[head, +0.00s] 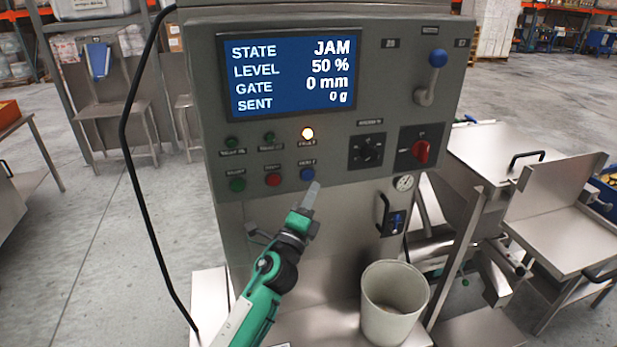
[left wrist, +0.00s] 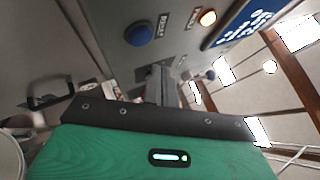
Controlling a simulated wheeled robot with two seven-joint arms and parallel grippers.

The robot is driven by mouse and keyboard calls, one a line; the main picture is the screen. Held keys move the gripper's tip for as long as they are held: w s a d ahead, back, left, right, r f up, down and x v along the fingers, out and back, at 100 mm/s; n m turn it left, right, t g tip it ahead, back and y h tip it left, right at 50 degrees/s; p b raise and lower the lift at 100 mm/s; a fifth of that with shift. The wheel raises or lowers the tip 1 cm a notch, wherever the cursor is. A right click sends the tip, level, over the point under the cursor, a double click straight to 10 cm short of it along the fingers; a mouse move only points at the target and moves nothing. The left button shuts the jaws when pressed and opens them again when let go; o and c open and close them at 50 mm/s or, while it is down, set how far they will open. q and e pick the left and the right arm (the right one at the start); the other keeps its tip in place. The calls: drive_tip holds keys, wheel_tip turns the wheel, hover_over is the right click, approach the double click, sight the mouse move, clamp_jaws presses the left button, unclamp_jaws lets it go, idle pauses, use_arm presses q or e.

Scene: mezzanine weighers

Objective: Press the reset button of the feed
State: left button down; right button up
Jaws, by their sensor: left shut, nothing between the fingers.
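The grey feed panel (head: 400,80) has a blue screen (head: 290,72) reading STATE JAM, LEVEL 50 %, GATE 0 mm, SENT 0 g. The round blue reset button (head: 307,174) is at the right end of the lower button row, below a lit amber lamp (head: 307,134). The button also shows in the left wrist view (left wrist: 138,35), beside a small label. My left gripper (head: 314,186) is shut and empty, its tips just below and right of the button. In the left wrist view its fingers (left wrist: 159,78) appear apart from the button. My right gripper is out of view.
A green button (head: 237,185) and a red button (head: 273,180) sit left of the blue one. A black knob (head: 367,151) and red rotary switch (head: 420,151) are to the right. A pale bucket (head: 393,305) stands below. A black cable (head: 135,150) hangs at left.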

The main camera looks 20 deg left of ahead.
sight(313, 172)
use_arm(q)
drive_tip(key=shift+w+a, duration=0.65)
drive_tip(key=shift+w, duration=0.35)
drive_tip(key=shift+a, duration=0.1)
idle(1.3)
drive_tip(key=shift+w+a, duration=0.15)
drive_tip(key=shift+w, duration=0.2)
drive_tip(key=shift+w+a+b, duration=0.25)
drive_tip(key=shift+w+b, duration=0.05)
drive_tip(key=shift+b, duration=0.05)
idle(0.6)
idle(0.4)
drive_tip(key=shift+s+d, duration=0.5)
drive_tip(key=shift+s, duration=0.2)
drive_tip(key=s+d, duration=0.1)
drive_tip(key=s, duration=0.1)
drive_tip(key=s+d, duration=0.1)
drive_tip(key=s, duration=0.1)
drive_tip(key=shift+d+p, duration=0.35)
drive_tip(key=shift+d, duration=0.05)
